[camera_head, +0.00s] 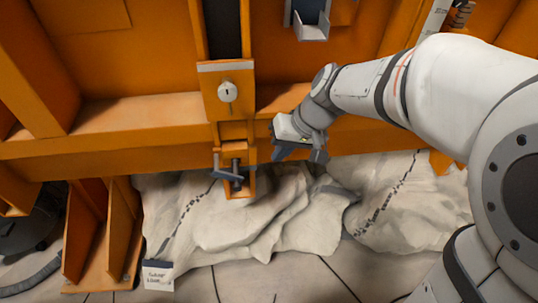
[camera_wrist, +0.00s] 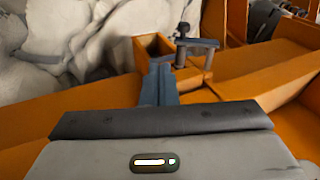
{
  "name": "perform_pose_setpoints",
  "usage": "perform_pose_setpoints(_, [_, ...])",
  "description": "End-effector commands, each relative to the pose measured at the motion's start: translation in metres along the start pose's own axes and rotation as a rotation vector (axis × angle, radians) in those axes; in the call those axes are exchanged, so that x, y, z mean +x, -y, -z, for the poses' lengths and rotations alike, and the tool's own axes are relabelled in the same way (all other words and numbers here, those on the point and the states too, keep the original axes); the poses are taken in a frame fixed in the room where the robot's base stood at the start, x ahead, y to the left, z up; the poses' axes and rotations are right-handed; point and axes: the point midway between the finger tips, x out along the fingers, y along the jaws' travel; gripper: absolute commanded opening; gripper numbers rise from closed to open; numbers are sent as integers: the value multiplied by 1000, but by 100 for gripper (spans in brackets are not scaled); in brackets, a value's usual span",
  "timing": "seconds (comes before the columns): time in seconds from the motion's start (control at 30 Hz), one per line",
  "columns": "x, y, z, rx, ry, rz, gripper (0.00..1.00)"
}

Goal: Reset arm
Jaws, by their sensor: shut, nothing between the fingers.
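My gripper (camera_head: 284,152) hangs in front of the orange frame (camera_head: 125,140), right of a dark metal clamp handle (camera_head: 229,174) on a small orange bracket. In the wrist view its two blue-grey fingers (camera_wrist: 159,84) lie together, shut and empty. The clamp handle also shows in the wrist view (camera_wrist: 197,43), just beyond and to the right of the fingertips. A gap shows between fingers and handle in the picture; true depth is hard to judge. My white arm reaches in from the right of the head view.
A round silver lock (camera_head: 228,92) sits on an orange plate above the clamp. Crumpled pale sacks or sheets (camera_head: 255,215) lie below the frame. A small white label (camera_head: 158,276) is at lower left. A grey metal bracket (camera_head: 308,22) is at the top. Tiled floor shows in front.

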Motion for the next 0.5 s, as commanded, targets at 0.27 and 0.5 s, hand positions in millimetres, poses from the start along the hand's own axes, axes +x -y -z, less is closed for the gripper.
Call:
perform_pose_setpoints(0.27, [-17,1,-2,3,3,-10,0])
perform_pose_setpoints(0.5, [-94,5,-25,42,32,-114,0])
